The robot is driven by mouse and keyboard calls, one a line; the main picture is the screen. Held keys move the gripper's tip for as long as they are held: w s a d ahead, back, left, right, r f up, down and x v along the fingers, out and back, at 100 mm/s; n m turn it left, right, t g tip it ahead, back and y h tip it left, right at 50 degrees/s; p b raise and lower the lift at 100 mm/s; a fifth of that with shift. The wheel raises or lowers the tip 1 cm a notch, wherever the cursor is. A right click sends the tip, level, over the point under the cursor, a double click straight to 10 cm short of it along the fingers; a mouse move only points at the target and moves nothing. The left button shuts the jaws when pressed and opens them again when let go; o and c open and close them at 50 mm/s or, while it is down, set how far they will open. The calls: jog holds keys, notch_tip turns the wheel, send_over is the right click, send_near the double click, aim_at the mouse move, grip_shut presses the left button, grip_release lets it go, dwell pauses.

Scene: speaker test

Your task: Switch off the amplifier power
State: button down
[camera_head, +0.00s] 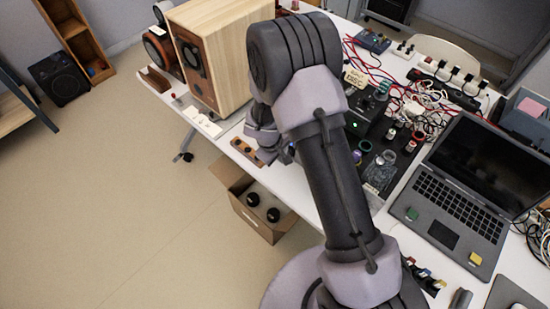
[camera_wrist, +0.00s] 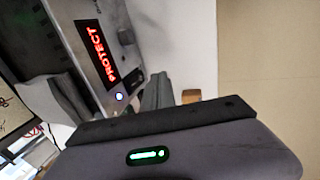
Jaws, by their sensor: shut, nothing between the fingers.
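In the wrist view, a dark metal box, apparently the amplifier (camera_wrist: 112,22), fills the upper left. Its panel has a red lit display (camera_wrist: 96,52) reading "PROTECT". A small round bluish-white light or button (camera_wrist: 119,96) glows below the display. My gripper (camera_wrist: 116,94) is shut and empty close to this panel, with the small light near the fingers. I cannot tell whether the fingers touch the panel. In the head view my arm hides most of the gripper. A black box with a green light (camera_head: 355,125) stands right of my arm; I cannot tell whether it is the same device.
A large wooden speaker (camera_head: 222,45) stands at the table's left. An open laptop (camera_head: 464,190) sits at the right, with tangled cables (camera_head: 425,112) and a power strip (camera_head: 447,84) behind it. A cardboard box (camera_head: 245,213) stands on the floor beside the white table.

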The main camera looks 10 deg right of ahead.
jog(key=shift+w+d, duration=0.6)
jog(key=shift+d, duration=0.3)
jog(key=shift+w+d+f+b, duration=0.1)
jog(key=shift+d+f+b, duration=0.15)
jog(key=shift+b, duration=0.25)
jog(key=shift+r, duration=0.1)
jog(key=shift+p+v, duration=0.6)
jog(key=shift+v, duration=0.2)
jog(key=shift+w+d, duration=0.15)
